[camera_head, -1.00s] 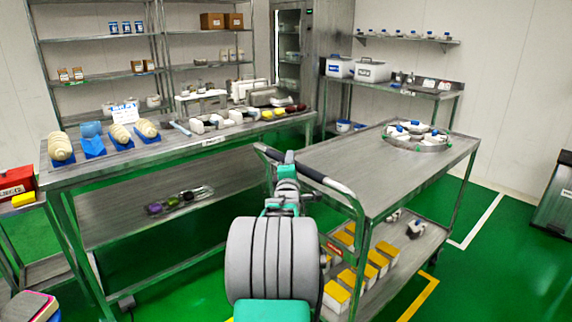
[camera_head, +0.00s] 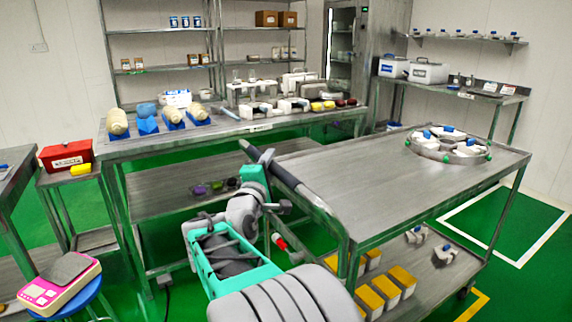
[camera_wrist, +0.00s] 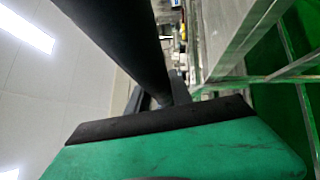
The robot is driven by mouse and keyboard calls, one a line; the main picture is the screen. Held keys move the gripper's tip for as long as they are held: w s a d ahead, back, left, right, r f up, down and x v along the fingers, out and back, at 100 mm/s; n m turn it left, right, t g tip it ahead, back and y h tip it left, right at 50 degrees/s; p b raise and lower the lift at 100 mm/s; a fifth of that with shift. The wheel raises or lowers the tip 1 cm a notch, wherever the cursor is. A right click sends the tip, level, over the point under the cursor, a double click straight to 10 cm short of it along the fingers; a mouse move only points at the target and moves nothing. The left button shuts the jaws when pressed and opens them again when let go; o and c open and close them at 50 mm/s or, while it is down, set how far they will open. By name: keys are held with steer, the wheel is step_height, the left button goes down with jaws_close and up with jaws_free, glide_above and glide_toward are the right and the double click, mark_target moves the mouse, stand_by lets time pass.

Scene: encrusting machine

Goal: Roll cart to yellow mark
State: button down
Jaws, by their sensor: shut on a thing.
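The cart (camera_head: 365,185) is a steel two-shelf trolley in the right half of the head view. Its dark push handle (camera_head: 305,192) runs along its left end. My gripper (camera_head: 265,158) is shut on this handle near its far end. In the wrist view the handle (camera_wrist: 125,45) is a thick dark bar passing close to the camera; the fingertips are not clear there. A yellow floor mark (camera_head: 472,307) shows partly at the bottom right, beside the cart's lower shelf. The rest of the mark is hidden or out of frame.
A round tray (camera_head: 412,147) of white pieces sits on the cart; yellow-topped boxes (camera_head: 401,282) fill part of its lower shelf. A long steel table (camera_head: 140,147) stands behind and left. A pink scale (camera_head: 60,282) is at lower left. A white floor outline (camera_head: 545,238) lies right.

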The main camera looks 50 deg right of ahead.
steer(key=shift+w+a+r, duration=0.15)
steer(key=shift+a+r, duration=0.35)
steer(key=shift+r, duration=0.1)
steer(key=c, duration=1.4)
jaws_free()
steer(key=shift+c, duration=0.2)
steer(key=o, duration=0.3)
steer(key=shift+f, duration=0.3)
steer(key=shift+a, duration=0.1)
steer(key=v, duration=0.7)
steer(key=shift+a, duration=0.3)
steer(key=shift+f, duration=0.1)
